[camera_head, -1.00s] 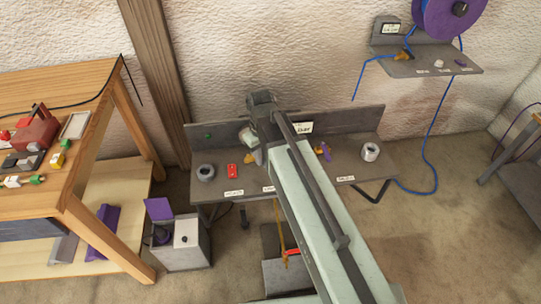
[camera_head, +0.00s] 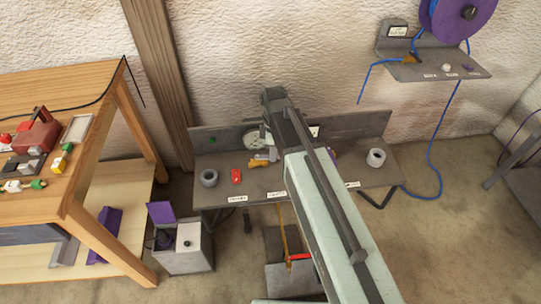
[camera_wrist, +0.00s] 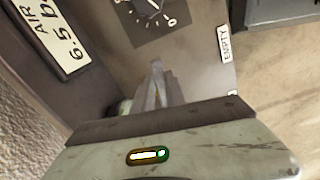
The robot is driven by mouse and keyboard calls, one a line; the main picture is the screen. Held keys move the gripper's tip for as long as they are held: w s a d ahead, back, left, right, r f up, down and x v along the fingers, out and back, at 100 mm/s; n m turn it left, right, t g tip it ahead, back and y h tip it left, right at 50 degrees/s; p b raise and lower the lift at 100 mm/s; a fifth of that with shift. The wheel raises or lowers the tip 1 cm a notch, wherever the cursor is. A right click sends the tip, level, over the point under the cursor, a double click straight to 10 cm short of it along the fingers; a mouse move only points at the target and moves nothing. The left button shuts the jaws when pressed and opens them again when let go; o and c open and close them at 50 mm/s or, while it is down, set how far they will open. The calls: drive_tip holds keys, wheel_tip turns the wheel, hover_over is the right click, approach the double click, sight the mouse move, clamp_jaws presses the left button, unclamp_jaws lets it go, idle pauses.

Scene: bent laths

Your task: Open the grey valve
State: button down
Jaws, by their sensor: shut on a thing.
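The grey valve (camera_head: 262,157), a brass body with a grey part at its right, sits on the grey bench (camera_head: 320,183) beside my arm. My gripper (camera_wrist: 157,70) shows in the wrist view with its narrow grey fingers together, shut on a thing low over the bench. The gripped part is mostly hidden by the fingers; I take it to be the grey valve's handle. In the head view my arm covers the fingers. How far the handle is turned cannot be told.
A dark dial plate (camera_wrist: 155,18), an "EMPTY" label (camera_wrist: 224,43) and an air sign (camera_wrist: 52,38) lie around my gripper. A wooden table (camera_head: 88,80) is at left.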

drive_tip(key=shift+w+n, duration=0.45)
drive_tip(key=shift+n, duration=0.55)
drive_tip(key=shift+a, duration=0.1)
drive_tip(key=c, duration=1.4)
unclamp_jaws()
drive_tip(key=shift+o, duration=0.2)
wheel_tip(320, 180, up, 8)
drive_tip(key=p, duration=0.8)
drive_tip(key=shift+f, duration=0.1)
